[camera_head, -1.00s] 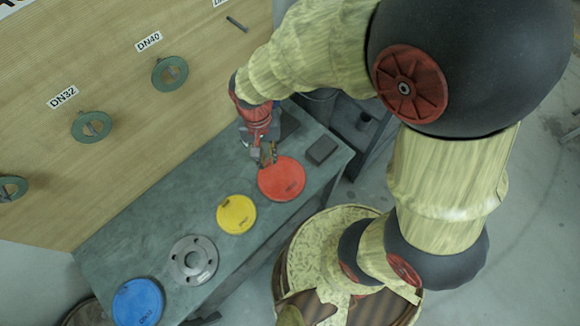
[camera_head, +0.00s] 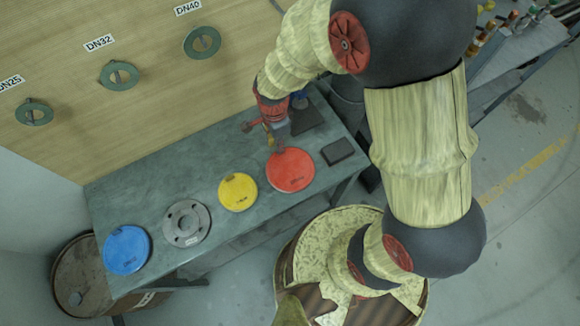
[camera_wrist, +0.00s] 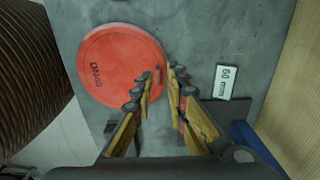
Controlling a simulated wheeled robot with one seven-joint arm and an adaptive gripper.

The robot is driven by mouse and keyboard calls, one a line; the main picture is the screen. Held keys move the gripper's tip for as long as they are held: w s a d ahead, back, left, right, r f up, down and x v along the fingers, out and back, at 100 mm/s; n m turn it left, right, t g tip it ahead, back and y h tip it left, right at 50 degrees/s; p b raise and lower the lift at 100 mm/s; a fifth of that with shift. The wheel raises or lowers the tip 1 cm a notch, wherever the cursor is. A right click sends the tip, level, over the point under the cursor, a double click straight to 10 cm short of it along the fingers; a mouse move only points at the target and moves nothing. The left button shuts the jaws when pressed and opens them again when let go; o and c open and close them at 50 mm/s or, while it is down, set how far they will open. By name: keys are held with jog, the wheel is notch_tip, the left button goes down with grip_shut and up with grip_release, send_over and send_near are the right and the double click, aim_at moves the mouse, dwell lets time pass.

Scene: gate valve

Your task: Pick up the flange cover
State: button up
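The red flange cover (camera_head: 290,170), a flat round disc, lies on the grey bench. It also shows in the wrist view (camera_wrist: 118,66), with "DN40" printed on it. A yellow cover (camera_head: 238,192) and a blue cover (camera_head: 127,250) lie further left. My gripper (camera_head: 277,148) is at the far edge of the red cover. In the wrist view my gripper (camera_wrist: 160,74) points at that edge, its fingers apart around a small raised piece near the rim. I cannot tell whether either finger touches it. The cover lies flat.
A grey bolt-holed flange (camera_head: 187,223) lies between the yellow and blue covers. A dark block (camera_head: 337,151) sits right of the red cover. A "60 mm" label (camera_wrist: 226,82) is on the bench. The wooden panel (camera_head: 150,100) stands behind, carrying gaskets.

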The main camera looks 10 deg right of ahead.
aim_at(290, 168)
notch_tip(290, 168, down, 4)
jog(key=shift+s+f+b, duration=0.15)
jog(key=shift+f+b, duration=0.1)
jog(key=shift+b, duration=0.05)
jog(key=shift+c, duration=0.5)
grip_shut()
